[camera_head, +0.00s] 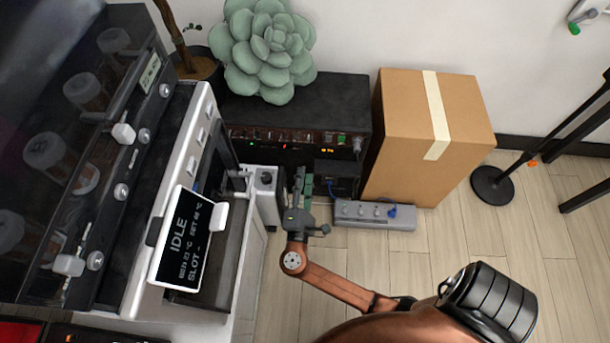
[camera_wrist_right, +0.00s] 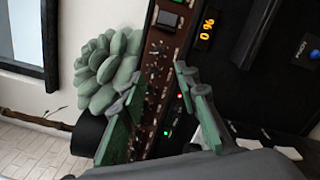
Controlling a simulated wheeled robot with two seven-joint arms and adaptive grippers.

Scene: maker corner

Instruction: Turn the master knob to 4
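A black unit (camera_head: 345,95) stands against the wall, with a brown control panel along its front. The panel (camera_wrist_right: 158,62) fills the middle of the right wrist view, with rows of small knobs and red and green lights. An orange display (camera_wrist_right: 206,28) there reads 0 %. A knob (camera_head: 357,144) shows near the panel's right end in the head view; its marking is too small to read. My right gripper (camera_head: 302,178) is in front of the panel. In the right wrist view its fingers (camera_wrist_right: 157,80) are apart with nothing between them. My left gripper is not in view.
A succulent (camera_head: 262,48) stands on the unit. A cardboard box (camera_head: 400,110) is to its right. A power strip (camera_head: 350,215) lies on the floor near my right gripper. A white machine with an IDLE screen (camera_head: 183,240) is at left. The floor at right is mostly clear.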

